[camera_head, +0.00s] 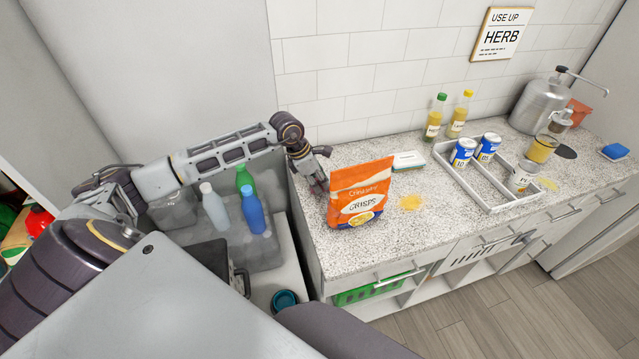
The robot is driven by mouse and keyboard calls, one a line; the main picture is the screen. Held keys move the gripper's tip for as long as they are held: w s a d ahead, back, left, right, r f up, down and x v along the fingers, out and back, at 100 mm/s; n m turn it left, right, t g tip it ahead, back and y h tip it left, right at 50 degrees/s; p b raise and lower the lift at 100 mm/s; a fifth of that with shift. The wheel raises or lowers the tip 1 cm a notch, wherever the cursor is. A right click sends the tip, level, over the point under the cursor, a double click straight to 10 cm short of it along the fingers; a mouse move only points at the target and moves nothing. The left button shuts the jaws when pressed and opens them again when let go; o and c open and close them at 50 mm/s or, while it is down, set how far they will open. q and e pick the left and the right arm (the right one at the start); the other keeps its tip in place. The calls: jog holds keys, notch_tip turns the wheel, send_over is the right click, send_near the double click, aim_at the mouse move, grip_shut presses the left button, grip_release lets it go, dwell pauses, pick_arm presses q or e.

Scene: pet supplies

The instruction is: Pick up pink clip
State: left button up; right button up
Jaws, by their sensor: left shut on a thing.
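No pink clip shows in the head view. My left gripper (322,184) reaches down to the counter at the left edge of an orange crisps bag (359,195), which stands upright. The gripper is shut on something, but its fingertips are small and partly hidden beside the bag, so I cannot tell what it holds. My right gripper is out of view.
A grey tray (487,206) with several cans stands on the speckled counter (346,252). Two bottles (435,118) stand near the wall, with a white and green box (409,161) in front. A yellow spill (411,202) lies right of the bag. Bottles (251,209) stand left of the counter.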

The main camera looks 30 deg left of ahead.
pick_arm(q)
jog(key=shift+r, duration=0.65)
notch_tip(320, 180, up, 8)
jog(key=shift+f+b, duration=0.2)
jog(key=shift+b, duration=0.35)
jog(key=shift+r, duration=0.45)
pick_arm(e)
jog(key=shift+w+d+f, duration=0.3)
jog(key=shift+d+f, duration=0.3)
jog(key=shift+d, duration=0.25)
pick_arm(q)
jog(key=shift+r, duration=0.1)
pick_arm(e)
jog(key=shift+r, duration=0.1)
